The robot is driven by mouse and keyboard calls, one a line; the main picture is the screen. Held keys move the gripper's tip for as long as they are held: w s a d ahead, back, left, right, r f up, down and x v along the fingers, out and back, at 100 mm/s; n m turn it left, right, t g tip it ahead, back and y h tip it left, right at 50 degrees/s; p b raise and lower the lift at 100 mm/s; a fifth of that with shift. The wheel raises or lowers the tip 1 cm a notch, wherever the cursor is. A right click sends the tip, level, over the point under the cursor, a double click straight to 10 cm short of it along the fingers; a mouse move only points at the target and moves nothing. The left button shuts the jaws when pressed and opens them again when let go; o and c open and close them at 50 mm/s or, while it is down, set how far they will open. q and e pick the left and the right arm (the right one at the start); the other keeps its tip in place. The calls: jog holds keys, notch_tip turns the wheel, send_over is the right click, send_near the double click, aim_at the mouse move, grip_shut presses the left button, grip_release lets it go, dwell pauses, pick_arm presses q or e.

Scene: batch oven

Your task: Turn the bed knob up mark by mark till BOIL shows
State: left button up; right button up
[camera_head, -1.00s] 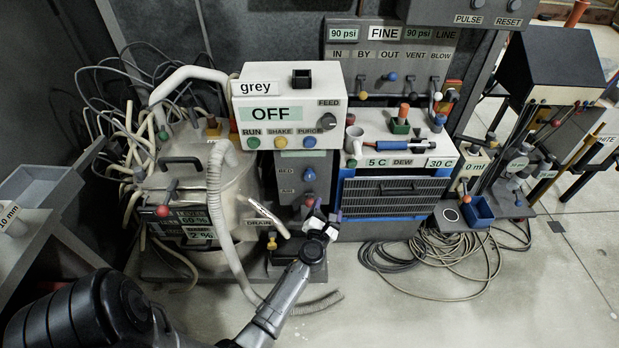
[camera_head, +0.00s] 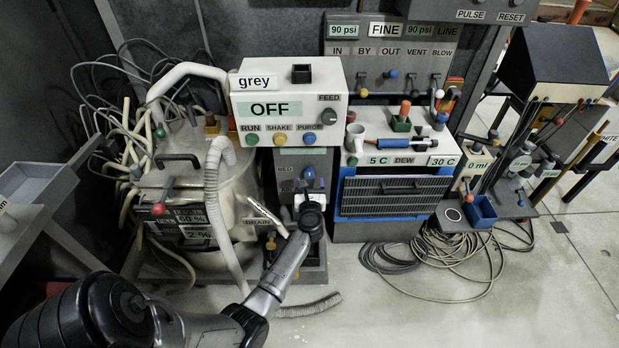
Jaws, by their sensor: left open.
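The blue bed knob (camera_head: 309,173) is on the grey panel (camera_head: 285,160) below the white control box. The BED label beside it is partly readable, and no BOIL text is visible. My left gripper (camera_head: 310,188) is open, right at the knob, with its fingers reaching up from below. The fingertips look to be at either side of the knob's lower part; I cannot tell whether they touch it. My left wrist hides the lower part of the panel. My right gripper is not in view.
The white box (camera_head: 338,75) above shows OFF and has RUN, SHAKE and PURGE buttons. A pale hose (camera_head: 214,200) and the tank (camera_head: 178,190) stand left of my arm. The dew unit (camera_head: 392,200) is close on the right. Cables (camera_head: 440,265) lie on the floor.

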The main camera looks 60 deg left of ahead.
aim_at(309, 176)
pick_arm(q)
jog(key=shift+b+x, duration=0.7)
jog(key=shift+x, duration=1.7)
jog(key=shift+c, duration=0.3)
jog(key=c, duration=0.8)
jog(key=shift+r+m+p, duration=0.15)
jog(key=shift+m+p, duration=0.55)
jog(key=shift+m, duration=0.1)
jog(key=shift+c, duration=0.2)
jog(key=shift+m+p, duration=0.8)
jog(key=shift+m, duration=0.4)
jog(key=m+p, duration=0.1)
jog(key=m, duration=0.1)
jog(key=shift+m, duration=0.4)
jog(key=shift+m+p, duration=0.65)
jog(key=shift+m, duration=0.25)
